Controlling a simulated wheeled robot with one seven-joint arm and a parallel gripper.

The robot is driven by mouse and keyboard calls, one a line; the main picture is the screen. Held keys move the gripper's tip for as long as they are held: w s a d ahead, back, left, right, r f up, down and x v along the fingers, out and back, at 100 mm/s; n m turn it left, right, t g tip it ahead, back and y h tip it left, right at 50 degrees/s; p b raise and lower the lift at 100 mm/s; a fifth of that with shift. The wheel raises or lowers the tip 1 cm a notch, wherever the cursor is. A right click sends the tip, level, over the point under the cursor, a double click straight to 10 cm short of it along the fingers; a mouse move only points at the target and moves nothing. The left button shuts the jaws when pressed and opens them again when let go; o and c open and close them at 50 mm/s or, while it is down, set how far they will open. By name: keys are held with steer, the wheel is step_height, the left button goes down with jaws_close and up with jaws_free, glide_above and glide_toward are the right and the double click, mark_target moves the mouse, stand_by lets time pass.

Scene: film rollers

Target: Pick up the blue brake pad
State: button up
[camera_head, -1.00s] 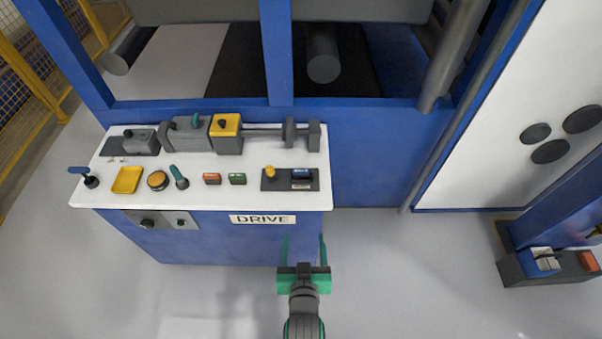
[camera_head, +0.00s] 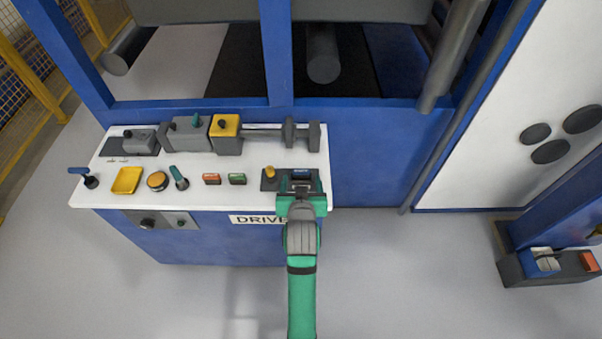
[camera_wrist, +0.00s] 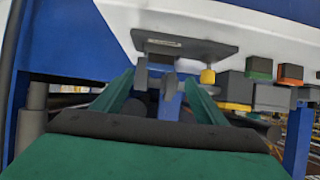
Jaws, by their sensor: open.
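The blue brake pad (camera_head: 301,174) sits on a dark plate (camera_head: 268,183) at the right end of the white console top. Only its far part shows in the head view; my gripper hides the rest. My gripper (camera_head: 300,185), with a green body, reaches over the console's front edge at the pad. In the wrist view its two green fingers (camera_wrist: 162,80) are apart, with the dark plate (camera_wrist: 185,45) beyond them.
A yellow knob (camera_head: 270,172) stands just left on the same plate. Green (camera_head: 237,179) and orange (camera_head: 212,179) blocks lie farther left. A grey shaft assembly (camera_head: 262,132) runs behind. A low box (camera_head: 520,270) with blue and orange pieces stands on the floor at right.

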mark_target(301, 171)
steer(key=shift+x, duration=3)
steer(key=c, duration=1.2)
